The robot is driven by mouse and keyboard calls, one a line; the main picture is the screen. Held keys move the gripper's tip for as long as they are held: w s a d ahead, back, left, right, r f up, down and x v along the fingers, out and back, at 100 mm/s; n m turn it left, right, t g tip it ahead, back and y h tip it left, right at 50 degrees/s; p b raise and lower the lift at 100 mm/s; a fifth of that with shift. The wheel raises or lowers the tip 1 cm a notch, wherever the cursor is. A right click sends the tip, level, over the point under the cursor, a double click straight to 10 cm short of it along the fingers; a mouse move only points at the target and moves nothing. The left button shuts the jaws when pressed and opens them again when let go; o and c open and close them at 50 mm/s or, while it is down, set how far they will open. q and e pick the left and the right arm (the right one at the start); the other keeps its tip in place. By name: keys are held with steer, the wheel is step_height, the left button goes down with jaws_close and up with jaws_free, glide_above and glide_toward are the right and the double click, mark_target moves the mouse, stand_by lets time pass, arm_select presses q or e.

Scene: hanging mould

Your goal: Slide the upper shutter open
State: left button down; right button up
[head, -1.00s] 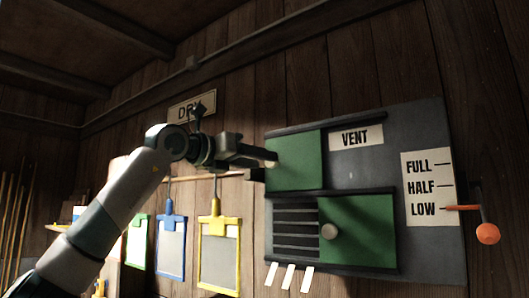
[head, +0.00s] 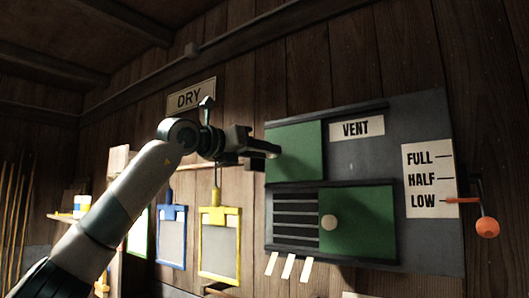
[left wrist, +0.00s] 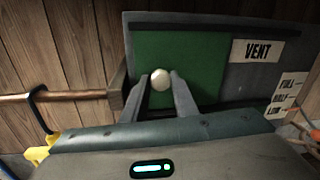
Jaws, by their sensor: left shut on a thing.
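The upper shutter (head: 300,158) is a green panel at the left end of the upper track on the grey vent board (head: 375,150). It also shows in the left wrist view (left wrist: 198,62). No slats show in the upper row. My left gripper (head: 274,153) is at the shutter's left part. In the left wrist view its fingers (left wrist: 160,88) are shut on a pale round knob (left wrist: 160,78) in front of the green panel. In the head view the fingers hide that knob. My right gripper is in neither view.
The lower green shutter (head: 365,222) sits right, with dark slats (head: 296,222) bare on its left. An orange-knobbed lever (head: 487,227) is at the board's right, by FULL, HALF and LOW marks. Yellow (head: 220,250) and blue (head: 171,240) frames hang left, below the gripper.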

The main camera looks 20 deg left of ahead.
arm_select(q)
steer(key=d+b, duration=0.1)
steer(key=b, duration=0.8)
glide_toward(323, 143)
steer(key=w+d, duration=0.1)
steer(key=d+f, duration=0.1)
steer(key=d, duration=0.1)
steer(key=w+d, duration=0.1)
steer(key=d, duration=0.1)
steer(key=shift+w+f, duration=0.25)
steer(key=shift+w, duration=0.1)
steer(key=c, duration=1.5)
jaws_free()
steer(key=shift+o, duration=0.3)
steer(key=shift+s+d+r, duration=0.1)
steer(key=shift+d, duration=0.15)
steer(key=shift+a, duration=0.1)
